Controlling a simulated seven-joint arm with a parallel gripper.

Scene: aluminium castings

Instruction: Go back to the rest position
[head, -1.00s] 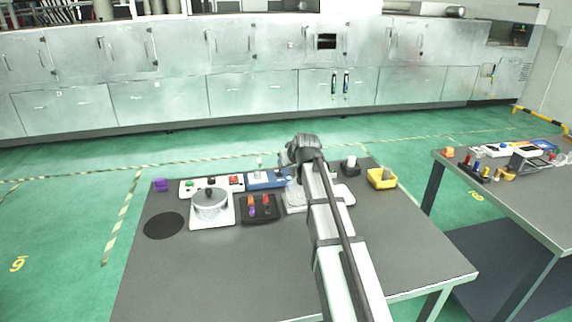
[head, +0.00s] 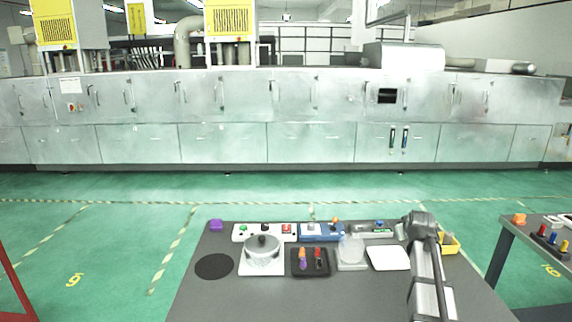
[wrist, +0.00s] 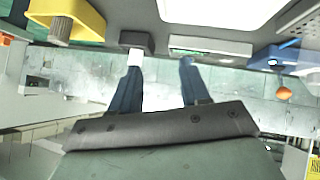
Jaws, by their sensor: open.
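My gripper (wrist: 160,61) shows in the wrist view with two blue fingers set apart and nothing between them. In the head view my arm reaches up over the right part of the grey table (head: 225,300), right of the white plate (head: 389,258). The fingers cannot be made out in that view. In the wrist view the scene appears upside down, and the fingers point toward the back row of the table's things. A dark block with a white part (wrist: 136,42) lies behind the left fingertip. Whether they touch cannot be told.
On the table stand a pot (head: 262,256), a black tray (head: 299,270) with coloured tools, a glass vessel (head: 351,249), a button panel (head: 265,232) and a blue device (head: 322,232). A yellow bin (head: 451,244) stands beside my arm. The table's front left is clear.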

